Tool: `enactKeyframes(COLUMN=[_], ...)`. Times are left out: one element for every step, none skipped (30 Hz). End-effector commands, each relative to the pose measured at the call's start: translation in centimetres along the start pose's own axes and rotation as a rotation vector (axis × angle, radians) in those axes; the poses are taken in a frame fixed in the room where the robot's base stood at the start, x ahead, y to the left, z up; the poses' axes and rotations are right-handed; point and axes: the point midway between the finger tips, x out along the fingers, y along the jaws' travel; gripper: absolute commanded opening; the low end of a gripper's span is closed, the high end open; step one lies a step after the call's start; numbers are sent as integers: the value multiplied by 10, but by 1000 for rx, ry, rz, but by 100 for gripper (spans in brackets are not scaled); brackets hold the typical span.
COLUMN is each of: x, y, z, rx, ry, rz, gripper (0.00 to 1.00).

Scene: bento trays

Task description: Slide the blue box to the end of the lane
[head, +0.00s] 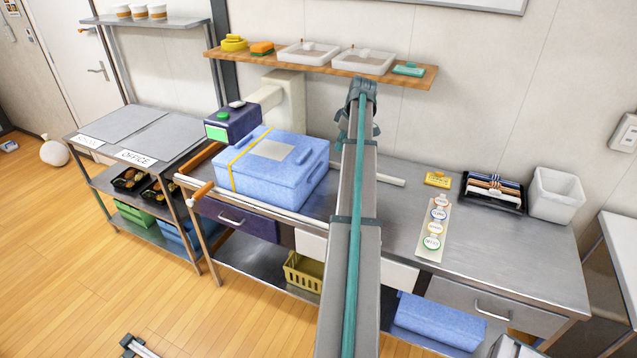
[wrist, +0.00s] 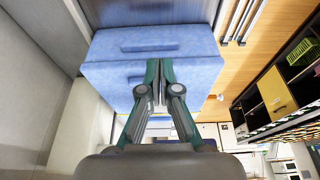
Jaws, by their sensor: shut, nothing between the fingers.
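The blue box (head: 286,170), lidded with a yellow strap and a pale label on top, sits upright at the left part of the lane (head: 262,210), whose pale rail runs along the counter front. A brown end bar (head: 204,160) stands close to the box's left. My gripper is mostly hidden behind my arm in the head view, just right of the box. In the wrist view my gripper (wrist: 158,75) is shut and empty, its teal fingers in front of the blue box (wrist: 150,40). I cannot tell whether they touch it.
A dark device with a green screen (head: 217,132) stands behind the box's left end. A shelf (head: 320,66) with trays hangs above. A token strip (head: 434,230), black tray (head: 492,207) and white bin (head: 556,194) lie right. A cart (head: 100,160) stands left.

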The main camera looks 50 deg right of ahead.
Motion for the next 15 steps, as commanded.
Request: enactKeyframes(x=[14, 18, 22, 28, 32, 37, 42, 47, 51, 57, 61, 64, 67, 68, 70], y=[0, 0, 0, 0, 0, 0, 0, 0, 0, 0, 0, 0, 0, 0, 0], z=[3, 4, 6, 7, 8, 10, 12, 13, 14, 16, 17, 18, 19, 20, 20], rx=[-1, -1, -1, -1, -1, -1, -1, -1, -1, -1, -1, -1, -1, -1, -1], ry=[0, 0, 0, 0, 0, 0, 0, 0, 0, 0, 0, 0, 0, 0, 0], rz=[0, 0, -1, -1, -1, 0, -1, 0, 0, 0, 0, 0, 0, 0, 0], gripper=[0, 0, 0, 0, 0, 0, 0, 0, 0, 0, 0, 0, 0, 0, 0])
